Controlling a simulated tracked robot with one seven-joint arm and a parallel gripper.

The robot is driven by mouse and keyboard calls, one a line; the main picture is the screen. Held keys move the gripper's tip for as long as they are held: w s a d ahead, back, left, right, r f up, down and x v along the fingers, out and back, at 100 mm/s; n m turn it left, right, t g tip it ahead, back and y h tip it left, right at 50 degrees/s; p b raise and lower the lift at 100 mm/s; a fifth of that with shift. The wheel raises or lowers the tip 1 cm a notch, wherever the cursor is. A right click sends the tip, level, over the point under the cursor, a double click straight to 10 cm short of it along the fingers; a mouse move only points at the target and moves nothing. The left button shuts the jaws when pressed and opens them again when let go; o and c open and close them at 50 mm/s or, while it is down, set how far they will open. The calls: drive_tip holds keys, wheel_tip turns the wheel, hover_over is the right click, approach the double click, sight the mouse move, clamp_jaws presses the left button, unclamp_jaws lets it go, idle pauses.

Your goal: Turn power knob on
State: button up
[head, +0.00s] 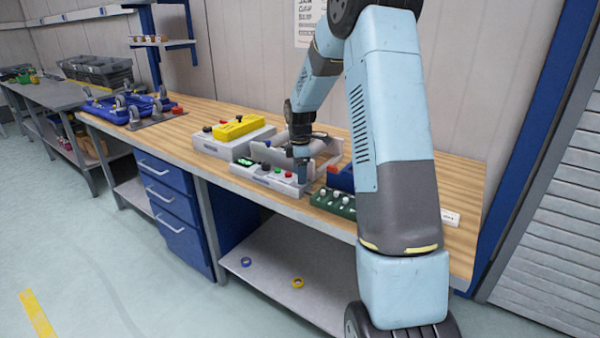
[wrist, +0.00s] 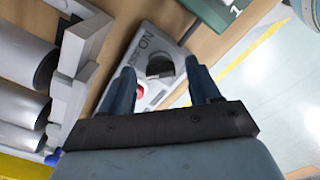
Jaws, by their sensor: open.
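The power knob (wrist: 160,66) is a dark round knob on a light grey control box (wrist: 150,37). Letters reading ON, upside down, are printed beside it. A red button (wrist: 140,92) on the same box is partly hidden by a finger. My gripper (wrist: 161,68) is open, and the knob appears between its two fingertips; I cannot tell whether they touch it.
A green box with white knobs (head: 335,203) sits right of the control box, with a blue box (head: 341,177) behind it. A grey unit with a yellow piece (head: 238,128) stands to the left. A light grey rack (head: 325,150) is close behind my gripper.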

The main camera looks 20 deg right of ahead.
drive_tip(key=c, duration=1)
drive_tip(key=shift+c, duration=0.2)
drive_tip(key=shift+m, duration=0.3)
drive_tip(key=m, duration=0.3)
drive_tip(key=shift+m, duration=0.3)
drive_tip(key=m, duration=0.4)
drive_tip(key=shift+m, duration=0.3)
drive_tip(key=m, duration=0.4)
drive_tip(key=shift+m, duration=2.6)
